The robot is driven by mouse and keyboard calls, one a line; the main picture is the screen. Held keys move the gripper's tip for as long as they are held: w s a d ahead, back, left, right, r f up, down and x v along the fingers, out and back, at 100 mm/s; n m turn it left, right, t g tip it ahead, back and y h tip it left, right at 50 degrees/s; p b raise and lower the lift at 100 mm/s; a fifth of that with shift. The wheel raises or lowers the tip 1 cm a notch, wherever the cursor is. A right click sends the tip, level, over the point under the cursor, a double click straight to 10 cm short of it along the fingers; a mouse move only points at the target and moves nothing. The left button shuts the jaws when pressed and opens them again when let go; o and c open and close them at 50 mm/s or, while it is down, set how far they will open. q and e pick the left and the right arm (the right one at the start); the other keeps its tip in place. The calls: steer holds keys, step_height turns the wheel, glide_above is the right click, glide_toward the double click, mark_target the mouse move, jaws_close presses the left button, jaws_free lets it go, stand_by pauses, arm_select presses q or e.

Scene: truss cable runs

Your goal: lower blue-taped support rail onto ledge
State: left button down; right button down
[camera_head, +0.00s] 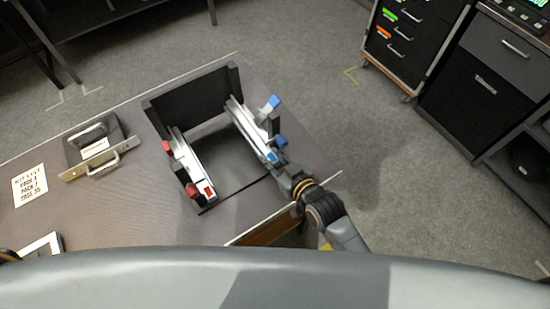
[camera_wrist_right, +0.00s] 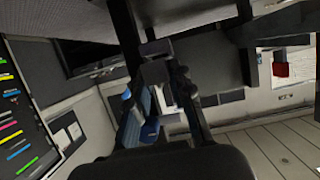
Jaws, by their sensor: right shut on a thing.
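The blue-taped support rail (camera_head: 250,130) is a pale metal bar with blue pieces near both ends. It runs along the right side of a black open frame (camera_head: 188,102) on the table. My right gripper (camera_head: 279,163) is shut on the rail's near end, beside the blue piece. In the right wrist view, blue and pale metal parts of the rail (camera_wrist_right: 150,115) show between dark gripper parts. I cannot tell whether the rail touches a ledge; the ledge is not clear.
A matching red-taped rail (camera_head: 187,160) lies along the frame's left side. A metal bracket with a handle (camera_head: 103,165) and a lettered card (camera_head: 30,185) lie further left on the table (camera_head: 135,222). A drawer cabinet (camera_head: 408,38) stands beyond open floor.

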steer(key=shift+a+f, duration=0.15)
steer(key=shift+f, duration=0.25)
stand_by(0.8)
steer(key=c, duration=1.3)
jaws_free()
steer(key=shift+o, duration=1)
steer(key=shift+w+a+f, duration=0.2)
steer(key=shift+w, duration=0.15)
steer(key=shift+w+a+f, duration=0.3)
steer(key=shift+w+a, duration=0.05)
steer(key=shift+w, duration=0.2)
steer(key=shift+s+d+r, duration=0.2)
steer(key=shift+s+r, duration=0.05)
steer(key=shift+s, duration=0.15)
steer(key=shift+s+d, duration=0.15)
steer(key=shift+d, duration=0.05)
steer(key=v, duration=1.1)
steer(key=shift+s+d+r, duration=0.15)
steer(key=shift+s+r, duration=0.05)
